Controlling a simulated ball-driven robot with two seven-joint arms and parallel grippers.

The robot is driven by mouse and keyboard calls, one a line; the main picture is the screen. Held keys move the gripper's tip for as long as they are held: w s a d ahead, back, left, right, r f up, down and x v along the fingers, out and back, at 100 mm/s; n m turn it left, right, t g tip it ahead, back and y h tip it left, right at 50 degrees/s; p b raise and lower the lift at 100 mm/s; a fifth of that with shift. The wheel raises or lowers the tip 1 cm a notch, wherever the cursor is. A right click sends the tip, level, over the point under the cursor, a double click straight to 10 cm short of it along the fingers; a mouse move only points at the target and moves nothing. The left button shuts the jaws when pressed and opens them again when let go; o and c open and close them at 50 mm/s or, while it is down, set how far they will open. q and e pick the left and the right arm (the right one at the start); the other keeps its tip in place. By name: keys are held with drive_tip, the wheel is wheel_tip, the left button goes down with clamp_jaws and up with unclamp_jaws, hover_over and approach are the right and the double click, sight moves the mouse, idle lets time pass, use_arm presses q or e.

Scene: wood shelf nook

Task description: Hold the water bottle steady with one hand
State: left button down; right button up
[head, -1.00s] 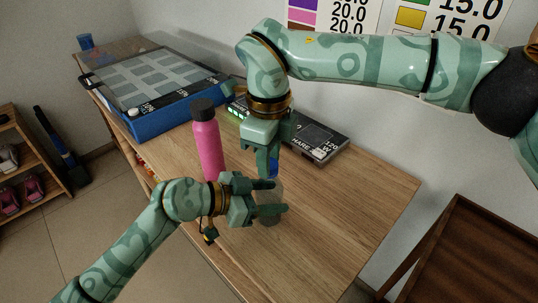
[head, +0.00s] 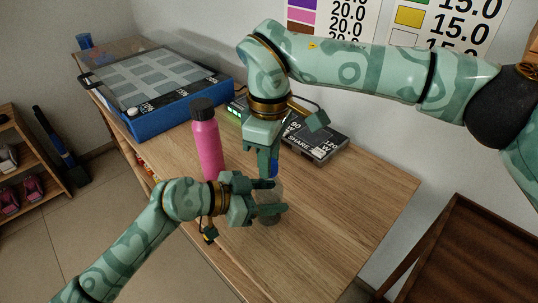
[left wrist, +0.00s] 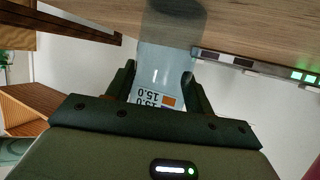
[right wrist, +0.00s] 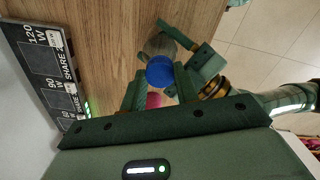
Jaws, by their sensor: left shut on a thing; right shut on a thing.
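The water bottle (head: 270,216) is clear and greyish with a blue cap (head: 274,168), and stands upright on the wooden table. My left gripper (head: 272,197) is shut on its body from the left side, with a finger on either side of the bottle in the left wrist view (left wrist: 168,60). My right gripper (head: 267,176) points down from above and is shut on the blue cap. The cap shows at the fingertips in the right wrist view (right wrist: 160,71). The fingers hide much of the bottle in the head view.
A pink bottle (head: 208,150) with a black cap stands just left of my grippers. Behind are a blue-sided tray (head: 180,112) and a dark charging box (head: 318,142). The table (head: 345,205) is clear to the right. A wooden shelf (head: 470,245) stands at the lower right.

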drive_tip(key=o, duration=0.9)
drive_tip(key=shift+r, duration=2.3)
drive_tip(key=shift+c, duration=0.2)
